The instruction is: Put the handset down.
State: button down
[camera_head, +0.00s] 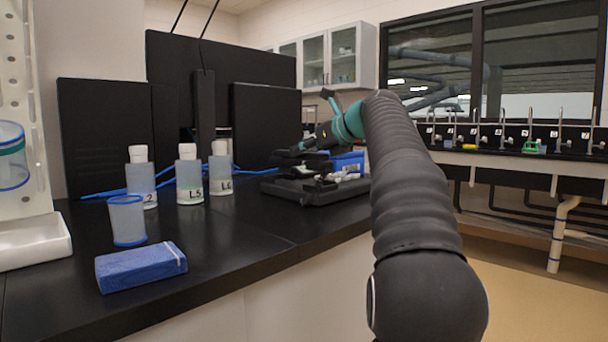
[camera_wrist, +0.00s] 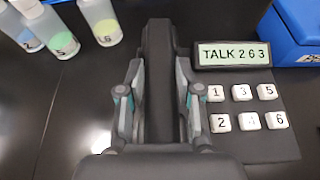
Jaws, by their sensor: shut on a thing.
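The black handset (camera_wrist: 158,45) runs lengthwise between the fingers of my gripper (camera_wrist: 160,80), which is shut on it. In the wrist view it lies just left of the phone base (camera_wrist: 245,148), whose display reads TALK 2 6 3 above several white numbered keys. I cannot tell whether the handset touches the base or hangs above it. In the head view the dark phone base (camera_head: 288,190) sits on the black bench, with my gripper (camera_head: 303,148) over it. The handset is hard to make out there.
A blue box (camera_head: 347,162) stands just behind the phone. Several labelled bottles (camera_head: 190,180) stand to its left. A clear blue-rimmed cup (camera_head: 127,220) and a blue pad (camera_head: 140,268) are nearer. Bare bench lies between the pad and the phone.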

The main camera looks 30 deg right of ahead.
aim_at(325, 157)
jog(key=shift+w+a+f, duration=0.1)
jog(key=shift+a+f, duration=0.05)
jog(key=shift+f+b, duration=1.25)
jog(key=shift+f, duration=0.75)
jog(key=shift+r, duration=0.1)
jog(key=c, duration=0.8)
grip_release()
jog(key=shift+o, duration=0.2)
jog(key=shift+s+r, duration=0.1)
jog(key=shift+s, duration=0.1)
jog(key=p+v, duration=0.1)
jog(key=v, duration=1)
jog(key=shift+s+r+p, duration=0.1)
jog(key=shift+s+p, duration=0.1)
jog(key=shift+p, duration=0.2)
